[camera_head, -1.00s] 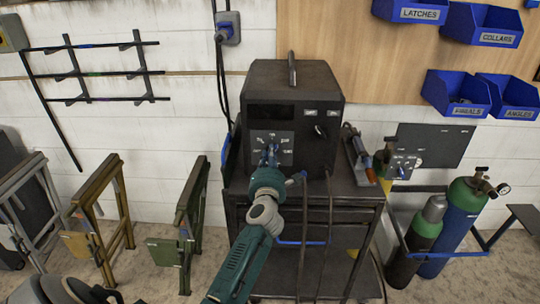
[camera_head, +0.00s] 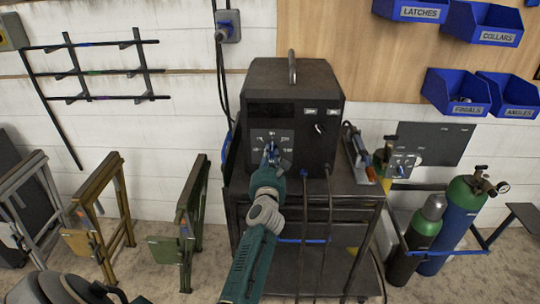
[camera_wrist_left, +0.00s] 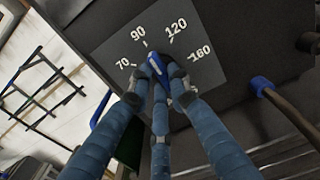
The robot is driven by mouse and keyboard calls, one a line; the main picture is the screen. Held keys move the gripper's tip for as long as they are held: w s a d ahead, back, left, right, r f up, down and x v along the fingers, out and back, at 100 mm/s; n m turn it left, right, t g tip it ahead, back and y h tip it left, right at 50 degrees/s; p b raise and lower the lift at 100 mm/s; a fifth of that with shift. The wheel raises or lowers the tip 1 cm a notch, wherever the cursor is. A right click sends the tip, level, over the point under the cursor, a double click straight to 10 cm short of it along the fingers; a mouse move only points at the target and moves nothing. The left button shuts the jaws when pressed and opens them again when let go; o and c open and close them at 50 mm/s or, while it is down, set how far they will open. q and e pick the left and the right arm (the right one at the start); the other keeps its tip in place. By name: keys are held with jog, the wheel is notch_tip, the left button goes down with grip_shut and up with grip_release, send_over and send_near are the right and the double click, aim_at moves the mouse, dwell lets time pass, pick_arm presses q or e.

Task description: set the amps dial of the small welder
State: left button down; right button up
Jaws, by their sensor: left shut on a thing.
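The small welder (camera_head: 300,105) is a dark box with a top handle, standing on a cart. Its amps dial is a small blue knob (camera_wrist_left: 155,63) on a grey scale plate (camera_wrist_left: 112,47) marked 70, 90, 120 and 160, in the left wrist view. My left gripper (camera_head: 270,155) is at the lower front left of the welder, its blue fingers (camera_wrist_left: 158,75) shut around the knob. The fingers hide part of the knob; its visible end leans up and left, roughly towards the 90 mark. My right gripper is not in view.
Cables hang from the welder front, one from a blue plug (camera_wrist_left: 261,84) right of the dial. The cart (camera_head: 345,200) stands below. Gas cylinders (camera_head: 455,220) and a panel with another dial (camera_head: 402,168) are at right. Folding stands (camera_head: 190,225) are at left.

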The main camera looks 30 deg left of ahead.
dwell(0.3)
pick_arm(q)
jog(key=c, duration=1.6)
grip_release()
jog(key=shift+s+d, duration=0.1)
jog(key=v, duration=0.7)
jog(key=shift+s+d, duration=0.1)
